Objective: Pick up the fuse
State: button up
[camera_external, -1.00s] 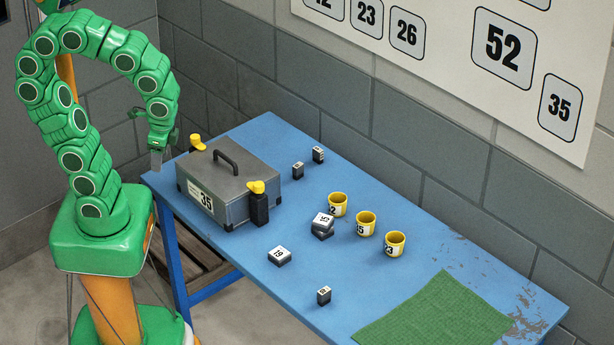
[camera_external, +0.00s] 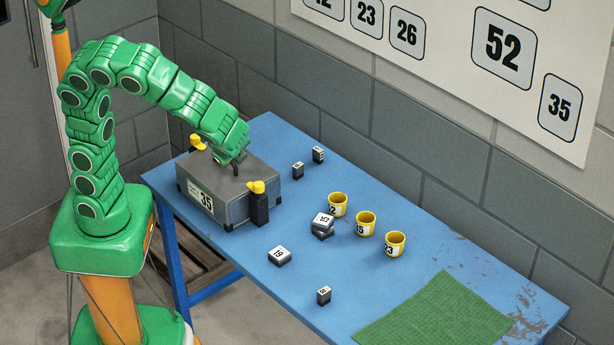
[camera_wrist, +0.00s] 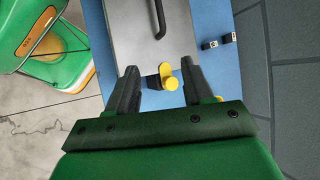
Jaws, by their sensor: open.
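Several small dark blocks with white number labels lie on the table; I cannot tell which is the fuse. Two stand near the wall, the nearer block (camera_external: 298,171) and the farther block (camera_external: 318,155); both also show in the wrist view (camera_wrist: 210,45). A block marked 19 (camera_external: 279,256) lies flat, another block (camera_external: 323,295) stands at the front edge, and a labelled block (camera_external: 323,219) rests on a stack by the cups. My gripper (camera_external: 235,168) is over the grey toolbox (camera_external: 235,187). In the wrist view my gripper (camera_wrist: 159,72) is open and empty.
Three yellow cups (camera_external: 366,224) stand mid-table. The toolbox has a raised handle (camera_wrist: 158,20) and a yellow-topped black piece (camera_external: 259,205) at its near right corner. A green mat (camera_external: 437,315) covers the right end. The wall (camera_external: 440,190) borders the table's back.

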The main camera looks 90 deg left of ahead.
jog(key=w+d+f+m+t+y, duration=0.25)
jog(key=w+d+m, duration=0.25)
jog(key=w, duration=0.5)
jog(key=m+t+h, duration=0.1)
jog(key=m+t, duration=0.7)
jog(key=m, duration=0.6)
send_near(330, 295)
jog(key=a+f, duration=0.1)
jog(key=w+a+f, duration=0.1)
jog(key=shift+w+a+f, duration=0.1)
jog(key=shift+a+f, duration=0.2)
jog(key=shift+a, duration=0.1)
jog(key=shift+t, duration=0.25)
jog(key=shift+x, duration=3.85)
jog(key=shift+r, duration=0.1)
jog(key=shift+c, duration=0.3)
grip_shut()
